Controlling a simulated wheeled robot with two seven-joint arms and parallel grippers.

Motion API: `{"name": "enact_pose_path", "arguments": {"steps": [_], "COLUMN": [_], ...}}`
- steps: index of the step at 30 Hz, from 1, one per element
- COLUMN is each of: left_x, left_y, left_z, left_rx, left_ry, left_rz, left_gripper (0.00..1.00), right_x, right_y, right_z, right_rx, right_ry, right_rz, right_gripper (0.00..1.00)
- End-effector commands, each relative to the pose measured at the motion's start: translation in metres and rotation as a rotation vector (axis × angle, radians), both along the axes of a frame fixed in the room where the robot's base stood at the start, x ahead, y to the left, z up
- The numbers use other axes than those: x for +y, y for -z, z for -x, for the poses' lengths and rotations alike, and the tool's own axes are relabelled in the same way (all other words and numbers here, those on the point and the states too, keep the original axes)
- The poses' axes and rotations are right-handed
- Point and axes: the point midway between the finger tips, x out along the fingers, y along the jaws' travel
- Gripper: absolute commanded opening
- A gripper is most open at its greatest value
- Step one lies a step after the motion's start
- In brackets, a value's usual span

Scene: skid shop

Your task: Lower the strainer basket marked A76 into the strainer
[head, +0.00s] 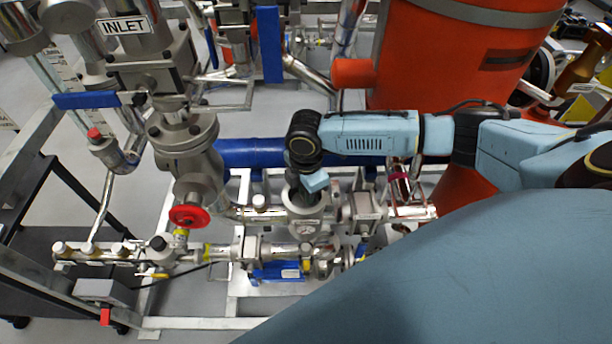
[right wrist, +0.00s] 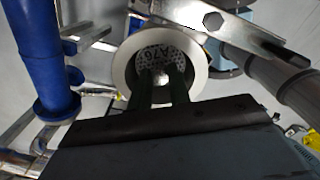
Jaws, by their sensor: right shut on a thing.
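The strainer (head: 306,230) is a metal body with a round open top, in the middle of the head view. My right gripper (head: 305,196) points down at this opening. In the right wrist view the strainer's pale round rim (right wrist: 121,70) surrounds the two dark fingertips of the right gripper (right wrist: 160,82). The perforated metal basket (right wrist: 160,55) shows inside the rim, with the fingers shut on it. Its lower part is hidden within the strainer, and I cannot read its mark. My left gripper is not in view.
A blue pipe (head: 250,153) runs behind the strainer. A large orange tank (head: 445,60) stands behind my right arm. A red handwheel (head: 189,216) and a valve column are to the left. In the right wrist view a metal bar with a bolt (right wrist: 235,28) lies close beside the rim.

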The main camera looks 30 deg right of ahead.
Motion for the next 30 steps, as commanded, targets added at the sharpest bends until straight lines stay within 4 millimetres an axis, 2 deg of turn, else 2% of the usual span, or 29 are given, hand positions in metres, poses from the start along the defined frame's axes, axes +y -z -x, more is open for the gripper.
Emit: {"name": "enact_pose_path", "arguments": {"steps": [6,7,12,13,18,22,30], "left_x": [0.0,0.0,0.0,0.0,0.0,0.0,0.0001], "left_y": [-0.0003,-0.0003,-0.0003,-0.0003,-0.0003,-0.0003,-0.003], "left_z": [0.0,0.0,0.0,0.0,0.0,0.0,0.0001], "left_rx": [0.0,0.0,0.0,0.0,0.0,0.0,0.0], "left_ry": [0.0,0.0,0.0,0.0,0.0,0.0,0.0], "left_rz": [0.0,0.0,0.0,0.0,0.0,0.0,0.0], "left_gripper": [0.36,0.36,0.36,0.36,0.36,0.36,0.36], "right_x": [0.0,0.0,-0.0001,-0.0001,-0.0002,-0.0002,-0.0003], "right_y": [0.0002,0.0002,0.0001,0.0002,0.0001,0.0003,-0.0021], "right_z": [-0.0003,-0.0003,-0.0003,-0.0003,-0.0002,0.0,0.0003], "right_rx": [-0.001,-0.001,-0.001,-0.001,-0.001,0.0,0.001], "right_ry": [0.0,0.0,-0.001,-0.001,-0.001,-0.001,-0.001], "right_rz": [0.0,0.0,0.0,0.0,0.0,0.0,0.001], "right_gripper": [0.06,0.2,0.42,0.44,0.44,0.59,0.59]}}
